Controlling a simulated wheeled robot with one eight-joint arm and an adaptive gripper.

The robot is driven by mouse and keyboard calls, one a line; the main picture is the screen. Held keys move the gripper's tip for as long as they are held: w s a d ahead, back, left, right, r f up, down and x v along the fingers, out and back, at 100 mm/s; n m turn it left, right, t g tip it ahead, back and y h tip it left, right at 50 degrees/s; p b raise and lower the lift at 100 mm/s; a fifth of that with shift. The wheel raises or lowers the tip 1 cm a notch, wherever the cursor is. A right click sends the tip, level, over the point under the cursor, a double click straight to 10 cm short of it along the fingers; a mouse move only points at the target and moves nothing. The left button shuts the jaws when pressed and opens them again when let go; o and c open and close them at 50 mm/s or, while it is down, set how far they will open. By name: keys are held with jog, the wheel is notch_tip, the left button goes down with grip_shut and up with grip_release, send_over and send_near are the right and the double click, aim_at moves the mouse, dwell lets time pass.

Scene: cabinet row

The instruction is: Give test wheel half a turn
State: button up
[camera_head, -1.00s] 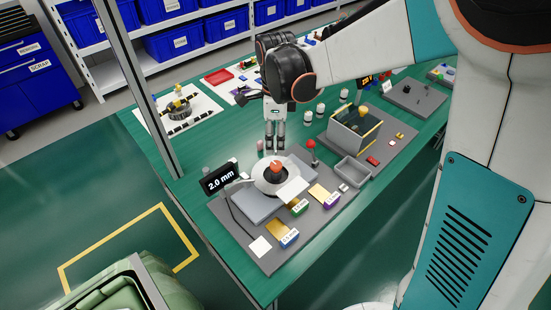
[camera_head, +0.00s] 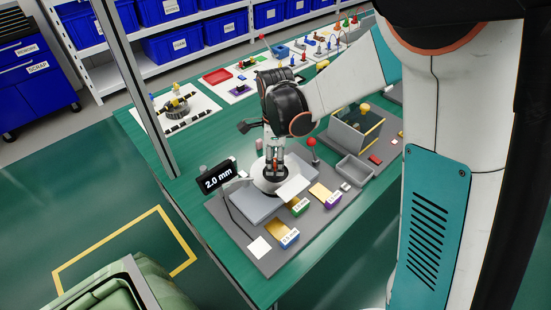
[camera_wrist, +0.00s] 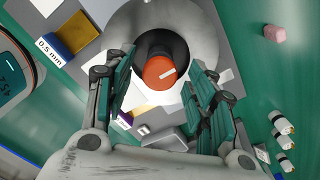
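The test wheel seems to be the round pale grey disc (camera_head: 259,186) on the grey board. In the wrist view the disc (camera_wrist: 205,35) has a dark hub and an orange-red knob (camera_wrist: 158,72) with a white line mark pointing right and slightly up. My gripper (camera_head: 273,174) points down right over the disc and hides most of the knob in the head view. In the wrist view my gripper (camera_wrist: 163,66) is open, one finger on each side of the knob. Gaps show between the fingers and the knob; I cannot tell the exact height.
A "2.0 mm" display (camera_head: 217,177) stands left of the disc. A red-topped lever (camera_head: 312,143) stands close on the right, with a grey tray (camera_head: 354,168) and a box (camera_head: 353,131) beyond. Labelled blocks lie in front, including "0.5 mm" (camera_wrist: 50,50).

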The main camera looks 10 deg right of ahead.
jog(key=c, duration=0.9)
jog(key=shift+n, duration=0.3)
